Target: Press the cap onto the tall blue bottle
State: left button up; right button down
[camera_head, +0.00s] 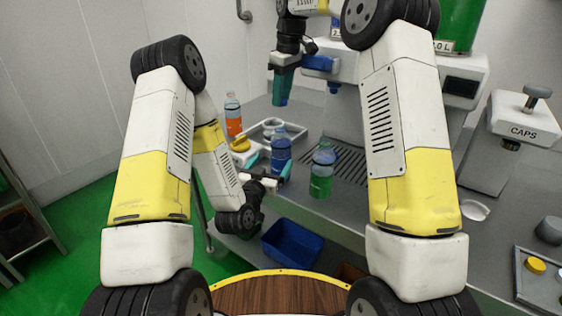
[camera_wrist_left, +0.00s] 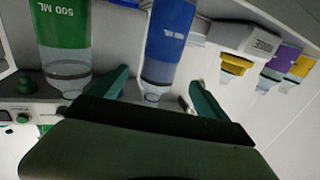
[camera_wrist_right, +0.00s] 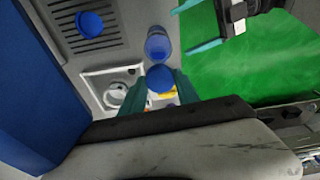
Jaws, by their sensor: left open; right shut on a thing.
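The tall blue bottle (camera_head: 281,152) stands upright on the counter. It also shows in the left wrist view (camera_wrist_left: 168,45), which is upside down, and from above in the right wrist view (camera_wrist_right: 158,46). My left gripper (camera_head: 268,165) is open at the bottle, with its fingers pointing to either side of it; I see no finger pressed against it. My right gripper (camera_head: 282,98) is higher up, above the bottle and apart from it. It is shut on a round blue cap (camera_wrist_right: 160,78), which shows between its fingertips in the right wrist view.
A green bottle (camera_head: 321,172) stands to the right of the blue one, close to my left gripper. An orange bottle (camera_head: 233,115) and a grey tray (camera_head: 262,128) are behind. A drain grate (camera_head: 348,165) lies to the right. A blue bin (camera_head: 292,245) is below the counter.

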pick_arm(q)
jog(key=x, duration=0.9)
grip_shut()
pick_arm(e)
send_over(280, 124)
jog(key=shift+s+d+f, duration=0.1)
jog(key=shift+d+f, duration=0.05)
jog(key=shift+f, duration=1.1)
jog(key=shift+s+d+f, duration=0.1)
jog(key=shift+d+f, duration=0.05)
jog(key=shift+f, duration=1.1)
